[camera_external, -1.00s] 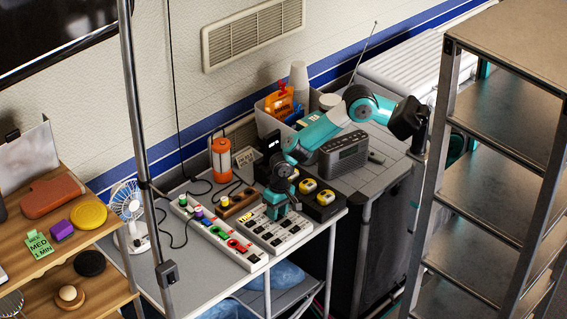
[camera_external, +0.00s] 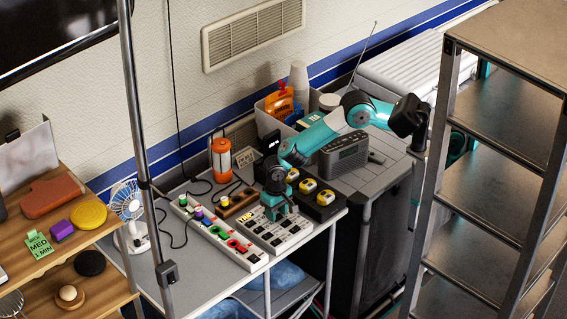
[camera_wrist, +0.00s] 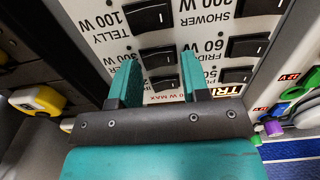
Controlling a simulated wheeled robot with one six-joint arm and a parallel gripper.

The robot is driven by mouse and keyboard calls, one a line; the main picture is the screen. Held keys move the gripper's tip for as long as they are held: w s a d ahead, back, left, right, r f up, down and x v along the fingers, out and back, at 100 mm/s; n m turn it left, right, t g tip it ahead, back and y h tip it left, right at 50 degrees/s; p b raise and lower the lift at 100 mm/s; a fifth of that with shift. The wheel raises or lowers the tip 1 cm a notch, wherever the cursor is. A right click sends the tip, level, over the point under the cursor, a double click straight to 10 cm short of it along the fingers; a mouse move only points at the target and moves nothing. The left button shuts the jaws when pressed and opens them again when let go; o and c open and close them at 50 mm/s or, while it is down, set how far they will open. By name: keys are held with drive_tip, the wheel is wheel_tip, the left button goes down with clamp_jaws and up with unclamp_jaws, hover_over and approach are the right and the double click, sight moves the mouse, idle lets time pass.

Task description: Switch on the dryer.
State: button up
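The switch panel (camera_external: 258,240) is a pale board with rows of black rocker switches, lying on the table. In the wrist view the panel (camera_wrist: 222,28) carries upside-down labels, among them TELLY, SHOWER and FRIDGE. No label reading dryer is legible. My gripper (camera_external: 276,213) is over the panel's far end, pointing down. In the wrist view my gripper (camera_wrist: 159,58) has its two teal fingers apart, with a black rocker switch (camera_wrist: 158,57) showing in the gap. The left finger partly covers that switch's label. Whether the fingertips touch the panel cannot be told.
A power strip (camera_external: 243,262) with coloured plugs lies left of the panel. A black box with yellow knobs (camera_external: 325,197) is to the right, beside a grey radio (camera_external: 343,157). An orange lantern (camera_external: 221,160) stands behind. A metal shelf (camera_external: 490,165) stands at the right.

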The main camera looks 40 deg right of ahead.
wheel_tip(320, 180, up, 18)
drive_tip(key=b, duration=0.1)
drive_tip(key=shift+f, duration=0.25)
drive_tip(key=shift+a, duration=0.1)
idle(0.4)
drive_tip(key=d+r+n+y, duration=0.15)
drive_tip(key=d+r, duration=0.25)
drive_tip(key=d, duration=0.7)
drive_tip(key=d+r+n, duration=0.2)
drive_tip(key=d+r, duration=0.2)
drive_tip(key=d, duration=0.7)
drive_tip(key=s+d+f+n+y, duration=0.2)
drive_tip(key=s+d+n, duration=0.1)
drive_tip(key=s+d, duration=0.8)
drive_tip(key=s, duration=0.3)
drive_tip(key=shift+d+y, duration=0.15)
drive_tip(key=shift+y, duration=0.2)
